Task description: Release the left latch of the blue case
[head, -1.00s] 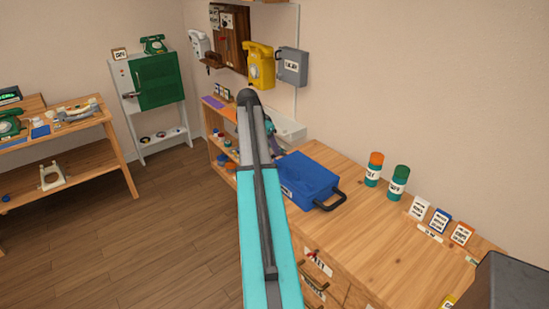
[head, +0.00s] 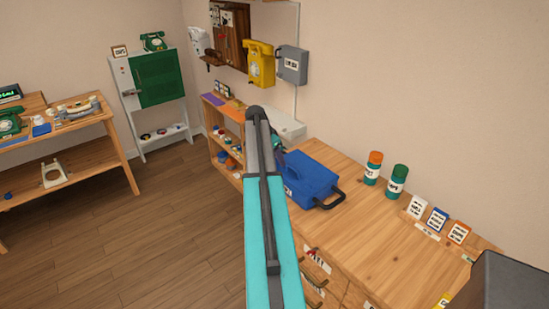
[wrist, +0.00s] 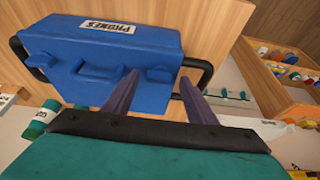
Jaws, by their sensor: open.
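The blue case (head: 316,181) lies on the wooden bench in the head view, its left end partly hidden by my arm. In the wrist view the case (wrist: 60,50) shows a white PHONES label, black handles at both ends and two raised blue latch-like parts. One latch (wrist: 80,69) is toward the left of the picture. The other latch (wrist: 158,75) shows between my fingertips. My gripper (wrist: 158,78) is open and empty, its two dark fingers reaching toward the case's latch side. I cannot tell whether they touch it. My arm hides most of the gripper in the head view.
An orange-capped bottle (head: 373,168) and a green-capped bottle (head: 396,182) stand on the bench right of the case, with small cards (head: 438,220) beyond. An open shelf (head: 221,137) stands past the case. A yellow phone (head: 261,65) hangs on the wall. The bench front is clear.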

